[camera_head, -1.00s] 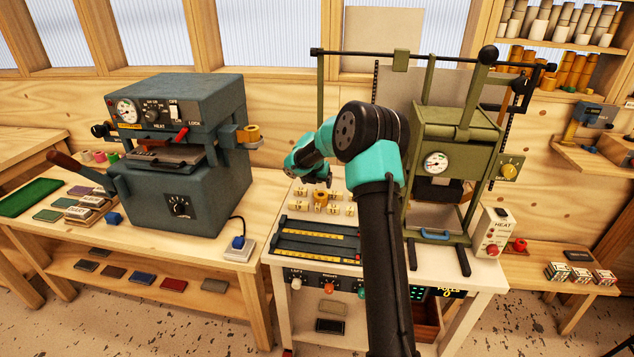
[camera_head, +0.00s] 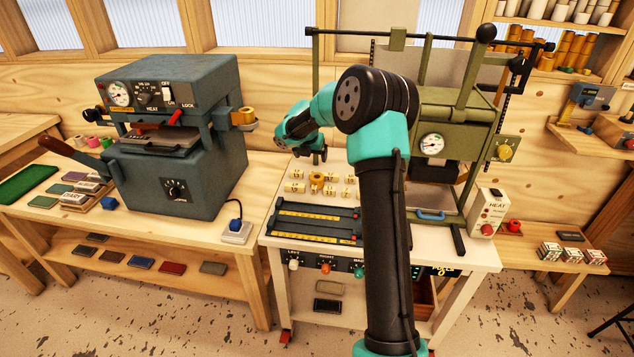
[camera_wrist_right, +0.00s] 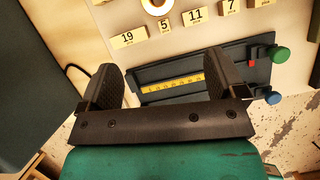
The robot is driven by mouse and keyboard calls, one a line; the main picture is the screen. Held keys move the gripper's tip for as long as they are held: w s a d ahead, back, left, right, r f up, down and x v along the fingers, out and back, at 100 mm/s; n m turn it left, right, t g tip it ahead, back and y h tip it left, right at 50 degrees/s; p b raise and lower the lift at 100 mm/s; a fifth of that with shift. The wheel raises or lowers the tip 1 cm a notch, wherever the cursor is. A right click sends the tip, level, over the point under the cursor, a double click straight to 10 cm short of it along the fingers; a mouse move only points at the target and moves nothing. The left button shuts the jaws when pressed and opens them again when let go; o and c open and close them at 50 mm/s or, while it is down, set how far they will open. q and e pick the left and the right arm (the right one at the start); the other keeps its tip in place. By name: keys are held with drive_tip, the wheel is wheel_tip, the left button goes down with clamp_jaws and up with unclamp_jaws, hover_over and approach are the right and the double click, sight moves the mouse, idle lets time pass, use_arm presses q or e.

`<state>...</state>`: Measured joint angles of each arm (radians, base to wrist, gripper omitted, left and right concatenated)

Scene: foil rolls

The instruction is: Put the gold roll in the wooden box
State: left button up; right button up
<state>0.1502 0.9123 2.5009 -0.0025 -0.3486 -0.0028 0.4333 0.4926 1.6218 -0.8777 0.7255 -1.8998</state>
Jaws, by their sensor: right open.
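A small gold roll (camera_head: 316,181) stands on the white-topped table among several numbered cream blocks. Its ring-shaped end shows at the top edge of the right wrist view (camera_wrist_right: 157,6), partly cut off. My right gripper (camera_head: 319,156) is above and just behind the roll in the head view. In the wrist view its two fingers are wide apart (camera_wrist_right: 163,62), with nothing between them. A reddish-brown wooden box (camera_head: 423,296) shows on the shelf under the table, largely hidden behind my right arm. My left gripper is not in view.
A dark slotted tray (camera_head: 314,222) with a yellow ruler lies in front of the blocks. A grey-blue press (camera_head: 170,135) stands left, with another gold roll (camera_head: 243,116) on its side. A green press (camera_head: 455,125) stands right.

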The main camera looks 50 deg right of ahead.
approach(317, 177)
drive_tip(key=x, duration=0.5)
drive_tip(key=shift+s+a+f, duration=0.2)
drive_tip(key=shift+a+f, duration=0.05)
drive_tip(key=shift+f, duration=0.05)
drive_tip(key=shift+f, duration=0.1)
drive_tip(key=shift+w+d+x, duration=0.1)
drive_tip(key=shift+d+x, duration=0.05)
drive_tip(key=shift+x, duration=1.15)
drive_tip(key=shift+w+d+x, duration=0.15)
drive_tip(key=shift+x, duration=1.1)
drive_tip(key=shift+c, duration=0.3)
drive_tip(key=c, duration=1.1)
drive_tip(key=shift+r, duration=0.25)
